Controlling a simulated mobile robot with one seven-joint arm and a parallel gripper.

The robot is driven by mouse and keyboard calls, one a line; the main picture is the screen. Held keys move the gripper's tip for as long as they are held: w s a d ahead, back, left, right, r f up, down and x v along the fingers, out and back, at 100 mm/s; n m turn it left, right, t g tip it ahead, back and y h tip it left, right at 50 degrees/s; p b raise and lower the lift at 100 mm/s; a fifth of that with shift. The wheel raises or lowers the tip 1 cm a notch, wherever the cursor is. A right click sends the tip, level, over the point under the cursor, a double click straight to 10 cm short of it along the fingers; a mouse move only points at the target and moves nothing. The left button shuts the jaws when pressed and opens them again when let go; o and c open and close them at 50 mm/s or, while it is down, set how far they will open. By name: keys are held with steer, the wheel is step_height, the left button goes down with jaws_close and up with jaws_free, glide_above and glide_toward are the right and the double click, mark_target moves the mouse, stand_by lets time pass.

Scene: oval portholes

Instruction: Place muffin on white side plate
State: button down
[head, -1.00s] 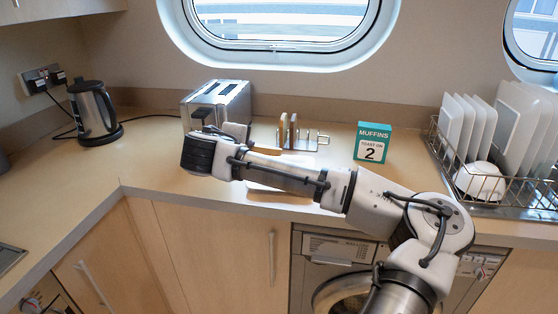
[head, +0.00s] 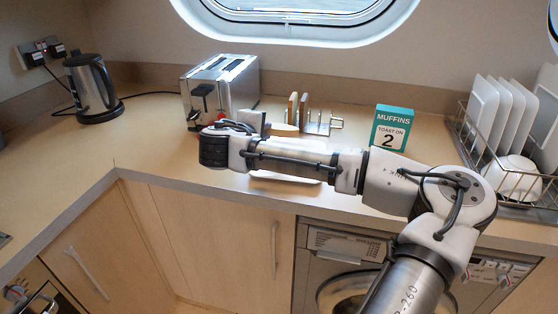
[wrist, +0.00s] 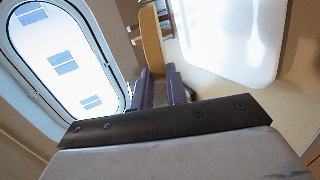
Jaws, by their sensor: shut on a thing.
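My gripper (wrist: 162,88) is shut on a tan, flat, elongated piece (wrist: 152,40), seen nearly edge-on in the wrist view; I take it for the muffin. In the head view my gripper (head: 256,122) is above the counter, in front of the toaster, and the tan piece (head: 284,130) shows at its right. The white side plate (head: 285,177) lies on the counter under my forearm, which partly hides it. In the wrist view the plate (wrist: 225,35) is a white rounded square, apart from the held piece.
The toaster (head: 222,88) stands close behind my gripper. A rack (head: 318,124) with brown slices is right of it, then a green muffins box (head: 391,128). A dish rack (head: 515,190) is at far right, a kettle (head: 92,88) at left.

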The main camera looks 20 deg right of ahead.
steer(key=shift+f+b, duration=1.75)
steer(key=shift+f, duration=1.05)
steer(key=c, duration=1.5)
jaws_free()
steer(key=shift+c, duration=0.2)
steer(key=shift+p+v, duration=0.45)
steer(key=shift+v, duration=3.55)
